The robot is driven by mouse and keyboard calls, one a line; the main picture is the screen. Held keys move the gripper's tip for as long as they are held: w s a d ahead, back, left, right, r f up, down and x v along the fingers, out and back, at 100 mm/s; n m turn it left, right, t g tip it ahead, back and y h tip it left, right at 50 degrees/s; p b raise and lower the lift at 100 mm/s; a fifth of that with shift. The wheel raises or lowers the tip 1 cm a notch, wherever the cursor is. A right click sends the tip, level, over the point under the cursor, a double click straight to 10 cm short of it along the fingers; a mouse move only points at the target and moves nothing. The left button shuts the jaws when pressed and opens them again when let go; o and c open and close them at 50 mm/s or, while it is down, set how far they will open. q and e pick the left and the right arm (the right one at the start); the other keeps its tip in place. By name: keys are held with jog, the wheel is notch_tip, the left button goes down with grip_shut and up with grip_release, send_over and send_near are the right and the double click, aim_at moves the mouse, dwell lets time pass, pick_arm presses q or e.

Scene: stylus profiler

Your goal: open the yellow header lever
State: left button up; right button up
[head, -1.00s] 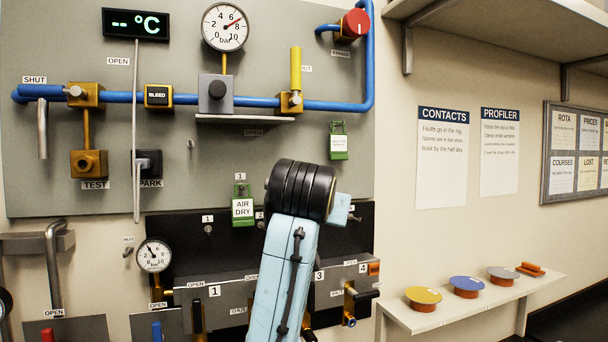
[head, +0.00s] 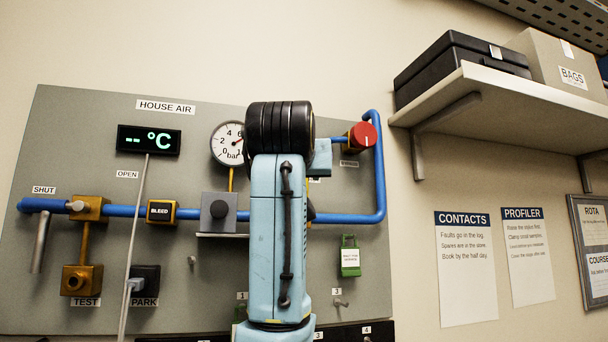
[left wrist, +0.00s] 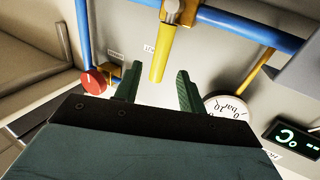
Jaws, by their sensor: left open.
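The yellow header lever (left wrist: 158,58) shows in the left wrist view, on a brass valve body (left wrist: 181,10) on the blue pipe. It stands crosswise to the pipe; this view is turned upside down. My left gripper (left wrist: 158,69) is open, with one green finger on each side of the lever's free end; I cannot tell whether they touch it. In the head view my left arm (head: 280,220) hides the lever and gripper; only a sliver of the brass valve (head: 311,210) shows beside it. My right gripper is in neither view.
The blue pipe (head: 345,217) runs across the grey panel. A round gauge (head: 228,143), a red knob (head: 362,137), a grey box with a black knob (head: 218,210) and a green tag (head: 350,257) surround the arm. A shelf (head: 500,95) juts out at upper right.

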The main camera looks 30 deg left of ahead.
pick_arm(q)
jog(key=p+x, duration=0.2)
jog(key=x, duration=0.4)
jog(key=shift+w+a+r, duration=0.1)
jog(key=shift+w, duration=0.1)
jog(key=shift+w+a+p, duration=0.3)
jog(key=shift+w+p, duration=0.05)
jog(key=shift+w, duration=0.3)
jog(key=shift+c, duration=0.4)
grip_shut()
